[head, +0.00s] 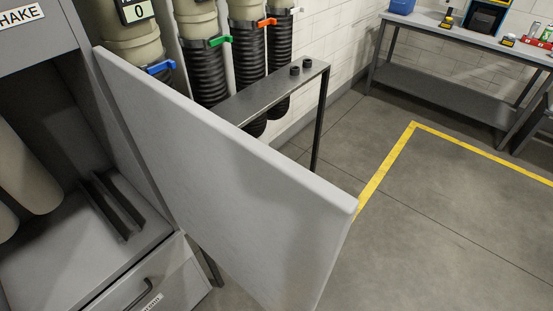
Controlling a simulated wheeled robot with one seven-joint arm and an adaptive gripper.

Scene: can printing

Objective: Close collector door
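The collector door (230,175) is a flat pale grey panel in the head view. It stands swung open, reaching from the cabinet's right edge out toward the middle of the picture. The collector cabinet (85,275) is at the left, its interior exposed. Inside are pale rounded cylinders (25,165) and a dark metal rail (118,205) on the floor of the compartment. The door's outer side and any handle on it are hidden. My gripper is not in the picture.
A drawer with a dark handle (138,297) sits below the compartment. Behind the door are ribbed black hoses (250,55) with coloured clamps and a narrow metal stand (275,88). A workbench (450,30) stands at the back right. The floor (440,230) right of the door is clear, with yellow lines.

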